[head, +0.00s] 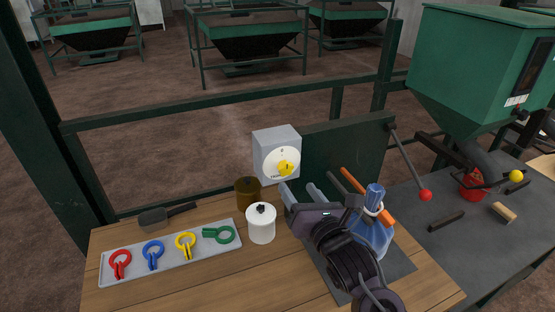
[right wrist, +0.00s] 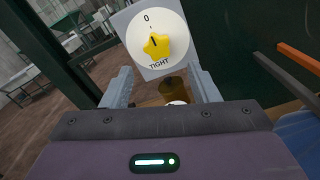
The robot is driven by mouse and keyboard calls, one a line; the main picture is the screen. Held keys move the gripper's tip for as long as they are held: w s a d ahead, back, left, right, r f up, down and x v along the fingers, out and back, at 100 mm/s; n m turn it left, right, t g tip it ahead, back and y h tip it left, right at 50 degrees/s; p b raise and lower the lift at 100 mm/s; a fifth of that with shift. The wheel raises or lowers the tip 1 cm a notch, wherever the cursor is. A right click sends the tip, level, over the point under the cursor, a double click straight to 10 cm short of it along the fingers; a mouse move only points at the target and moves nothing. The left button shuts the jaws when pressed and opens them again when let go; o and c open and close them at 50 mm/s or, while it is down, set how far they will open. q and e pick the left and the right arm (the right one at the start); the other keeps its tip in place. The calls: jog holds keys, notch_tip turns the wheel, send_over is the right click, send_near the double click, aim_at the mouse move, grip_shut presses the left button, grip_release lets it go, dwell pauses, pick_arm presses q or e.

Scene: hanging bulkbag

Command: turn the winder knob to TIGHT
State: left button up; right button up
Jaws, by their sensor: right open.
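The winder is a grey box with a white dial (head: 273,162), standing behind the wooden table. Its yellow star-shaped knob (head: 286,168) also shows in the right wrist view (right wrist: 158,47). There the dial reads 0 at the top and TIGHT at the bottom, and the knob's black mark points up, towards the 0 side. My right gripper (head: 300,191) is open and empty, with its fingers pointing at the box. In the right wrist view its fingers (right wrist: 160,72) stand apart, below and either side of the knob, not touching it. My left gripper is not in view.
A white lidded pot (head: 261,226) and a brown jar (head: 247,192) stand close left of my right gripper. A grey tray (head: 171,255) holds coloured ring clips. A blue bag (head: 373,236) and an orange bar (head: 376,211) are close to my right arm.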

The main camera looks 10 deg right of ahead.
aim_at(287, 171)
jog(key=shift+w+a+r+p, duration=0.15)
jog(key=shift+w+r+p, duration=0.5)
jog(key=shift+w, duration=0.15)
jog(key=w, duration=0.2)
jog(key=shift+w+a+f+p, duration=0.1)
jog(key=shift+w+a+p, duration=0.2)
jog(key=shift+w+p, duration=0.05)
jog(key=shift+w+a+f, duration=0.1)
jog(key=shift+w, duration=0.4)
jog(key=shift+w+a+f, duration=0.1)
jog(key=shift+w, duration=0.45)
jog(key=c, duration=0.5)
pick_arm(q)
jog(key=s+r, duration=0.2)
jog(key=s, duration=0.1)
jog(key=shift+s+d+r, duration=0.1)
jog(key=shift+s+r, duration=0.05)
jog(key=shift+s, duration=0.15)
pick_arm(e)
jog(key=c, duration=0.5)
